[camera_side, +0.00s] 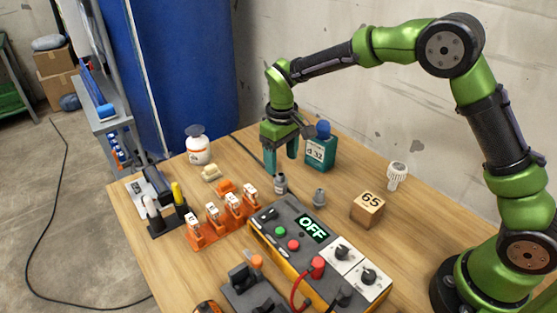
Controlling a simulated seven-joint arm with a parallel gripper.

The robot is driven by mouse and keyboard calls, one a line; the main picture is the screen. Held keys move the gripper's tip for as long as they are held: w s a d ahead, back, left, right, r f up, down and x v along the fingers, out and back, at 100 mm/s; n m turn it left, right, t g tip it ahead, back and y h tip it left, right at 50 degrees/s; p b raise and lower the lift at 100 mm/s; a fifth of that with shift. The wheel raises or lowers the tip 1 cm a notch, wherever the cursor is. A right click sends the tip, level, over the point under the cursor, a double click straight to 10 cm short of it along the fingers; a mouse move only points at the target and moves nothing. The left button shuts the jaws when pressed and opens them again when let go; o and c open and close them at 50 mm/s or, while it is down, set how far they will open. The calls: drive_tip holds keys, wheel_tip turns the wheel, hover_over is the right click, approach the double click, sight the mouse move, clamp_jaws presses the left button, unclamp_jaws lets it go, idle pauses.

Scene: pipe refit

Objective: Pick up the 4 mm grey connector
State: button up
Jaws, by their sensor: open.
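Two small grey connector-like pieces stand on the wooden table in the side view. One grey piece (281,183) is just below my gripper, behind the control box. The other grey piece (319,197) stands a little to the right. I cannot read a size on either, so I cannot tell which is the 4 mm one. My gripper (281,166) points down, with its teal fingers apart and nothing between them. Its fingertips appear above the left grey piece; the exact height gap is hard to tell.
A teal bottle (321,152) stands close behind my gripper. A control box (290,234) reading OFF is in front. An orange rack (222,222) holds several white-topped pieces at left. A wooden block (368,209) marked 65 and a white ribbed piece (397,175) are at right.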

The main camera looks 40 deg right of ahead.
sight(281, 174)
wheel_tip(281, 174, down, 8)
drive_tip(key=shift+f, duration=0.25)
drive_tip(key=c, duration=1.1)
drive_tip(key=shift+c, duration=0.2)
drive_tip(key=shift+r, duration=0.1)
